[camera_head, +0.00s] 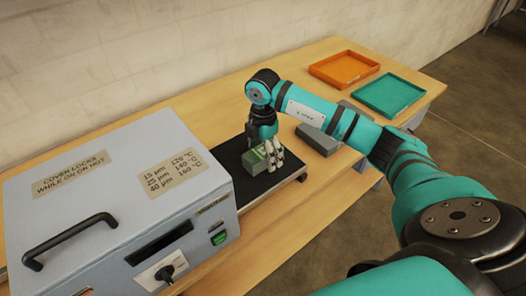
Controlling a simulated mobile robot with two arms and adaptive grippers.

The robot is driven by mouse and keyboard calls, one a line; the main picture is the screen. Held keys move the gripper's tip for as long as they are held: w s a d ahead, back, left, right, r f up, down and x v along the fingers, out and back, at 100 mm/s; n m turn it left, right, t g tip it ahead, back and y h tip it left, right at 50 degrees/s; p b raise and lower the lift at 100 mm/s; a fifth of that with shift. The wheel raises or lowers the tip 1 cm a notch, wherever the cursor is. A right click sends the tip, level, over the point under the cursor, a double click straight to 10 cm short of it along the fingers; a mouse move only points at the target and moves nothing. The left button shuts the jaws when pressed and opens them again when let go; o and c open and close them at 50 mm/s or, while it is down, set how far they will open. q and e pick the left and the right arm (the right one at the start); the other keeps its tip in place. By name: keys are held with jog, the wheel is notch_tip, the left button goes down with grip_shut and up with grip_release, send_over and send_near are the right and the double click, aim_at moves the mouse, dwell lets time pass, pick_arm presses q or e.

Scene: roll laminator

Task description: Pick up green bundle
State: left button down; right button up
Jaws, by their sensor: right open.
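The green bundle (252,161) is a small block with a green face, lying on the black mat (285,177) just right of the laminator. My right arm reaches in from the right and bends down over the mat. My right gripper (273,163) points down at the bundle's right side, with its pale fingers close against it. The fingers are open; whether they touch the bundle I cannot tell. They hide part of the bundle. My left gripper is not in view.
The grey laminator (110,200) with a black handle fills the left of the wooden table (222,98). A grey block (318,139) lies right of the mat, partly behind my arm. An orange tray (344,69) and a green tray (388,95) stand at the far right.

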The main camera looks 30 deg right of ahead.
jog(key=shift+f, duration=0.85)
jog(key=shift+c, duration=0.4)
jog(key=shift+w+r, duration=0.1)
jog(key=shift+r, duration=0.05)
jog(key=c, duration=1.5)
